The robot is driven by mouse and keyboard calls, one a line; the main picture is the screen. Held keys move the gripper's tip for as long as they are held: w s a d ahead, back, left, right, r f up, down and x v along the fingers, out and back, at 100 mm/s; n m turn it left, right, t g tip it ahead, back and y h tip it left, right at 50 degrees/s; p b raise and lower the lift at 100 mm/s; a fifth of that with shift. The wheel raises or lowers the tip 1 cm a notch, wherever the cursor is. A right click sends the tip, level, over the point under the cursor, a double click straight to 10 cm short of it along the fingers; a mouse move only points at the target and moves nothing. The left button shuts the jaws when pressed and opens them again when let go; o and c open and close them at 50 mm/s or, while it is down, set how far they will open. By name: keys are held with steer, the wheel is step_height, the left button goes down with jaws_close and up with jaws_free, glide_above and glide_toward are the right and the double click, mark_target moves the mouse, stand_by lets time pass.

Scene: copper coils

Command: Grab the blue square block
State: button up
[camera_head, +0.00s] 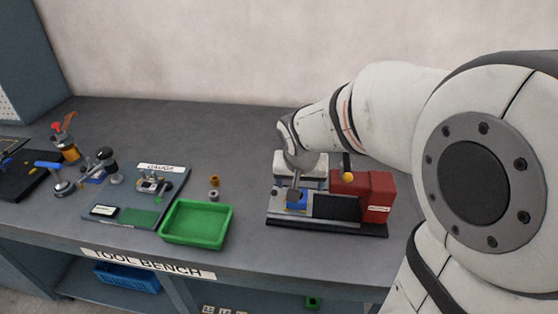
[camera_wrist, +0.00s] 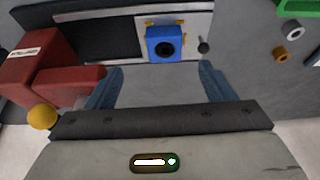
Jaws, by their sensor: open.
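The blue square block (camera_wrist: 165,44) has a dark round hole in its middle and sits on a light metal plate in the wrist view. In the head view the block (camera_head: 296,199) is partly hidden by my gripper (camera_head: 293,196). In the wrist view my gripper (camera_wrist: 162,80) is open, with one blue-grey finger on each side and nothing between them. The block shows just beyond the fingertips, between their lines. I cannot tell the exact height of the fingers above it.
A red machine part (camera_head: 364,196) with a yellow knob (camera_head: 347,177) stands right of the block. A green tray (camera_head: 197,223) and small rings (camera_head: 214,188) lie to the left. A black-handled pin (camera_wrist: 204,46) is close beside the block. Bare bench (camera_head: 245,160) lies behind the tray.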

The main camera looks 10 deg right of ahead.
mark_target(302, 205)
steer(key=x, duration=0.3)
steer(key=w+x, duration=0.1)
steer(key=x, duration=0.6)
steer(key=shift+w+a+r, duration=0.15)
steer(key=shift+w+r, duration=0.1)
steer(key=shift+r, duration=0.1)
steer(key=c, duration=1.2)
